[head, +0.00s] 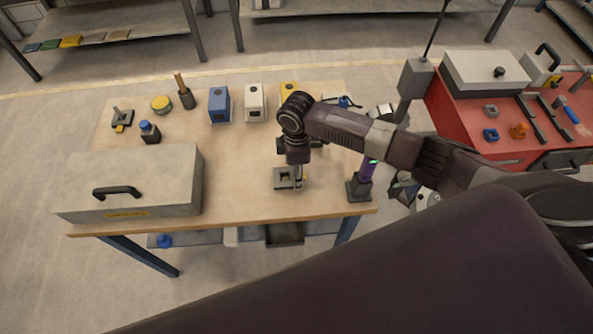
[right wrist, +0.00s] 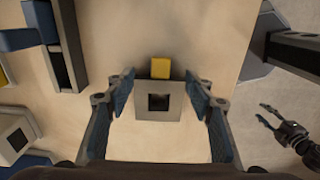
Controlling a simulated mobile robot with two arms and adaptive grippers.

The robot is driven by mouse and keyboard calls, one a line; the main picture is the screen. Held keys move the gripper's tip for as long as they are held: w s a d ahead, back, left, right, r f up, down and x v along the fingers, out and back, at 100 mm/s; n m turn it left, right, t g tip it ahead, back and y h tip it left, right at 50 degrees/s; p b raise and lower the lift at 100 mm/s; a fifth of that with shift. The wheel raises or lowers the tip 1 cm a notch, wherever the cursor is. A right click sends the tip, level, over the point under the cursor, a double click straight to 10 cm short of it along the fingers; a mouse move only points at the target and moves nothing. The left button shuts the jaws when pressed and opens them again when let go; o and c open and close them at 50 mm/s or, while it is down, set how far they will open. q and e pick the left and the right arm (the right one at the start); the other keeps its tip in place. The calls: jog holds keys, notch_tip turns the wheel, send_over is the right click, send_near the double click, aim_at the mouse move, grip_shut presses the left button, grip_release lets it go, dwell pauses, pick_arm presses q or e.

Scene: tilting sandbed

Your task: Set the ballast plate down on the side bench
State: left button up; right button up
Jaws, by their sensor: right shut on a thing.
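The ballast plate appears to be the grey square plate (head: 287,178) with a dark square opening in its middle. My right gripper (head: 293,172) points down at it over the front part of the wood-topped bench (head: 235,190). In the right wrist view the plate (right wrist: 145,112) lies between the two fingers of the right gripper (right wrist: 160,90), which is shut on it. I cannot tell whether the plate touches the bench top. A dark two-fingered gripper, seemingly my left one (right wrist: 268,115), shows with its fingers apart beyond the bench edge. The head view does not show it.
A grey case (head: 135,185) fills the bench's left front. Blue (head: 219,105) and white (head: 254,103) boxes stand at the back. A dark post (head: 360,183) stands at the right front corner. A red cabinet (head: 465,115) with tools is at the right. Bench space left of the plate is clear.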

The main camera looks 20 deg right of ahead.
jog(key=shift+w+f, duration=0.1)
jog(key=shift+f, duration=0.2)
dwell(0.4)
jog(key=o, duration=1.7)
jog(key=shift+o, duration=0.2)
notch_tip(320, 180, up, 6)
jog(key=p, duration=0.6)
jog(key=shift+f, duration=0.15)
jog(key=shift+r+p, duration=0.55)
jog(key=shift+r, duration=0.6)
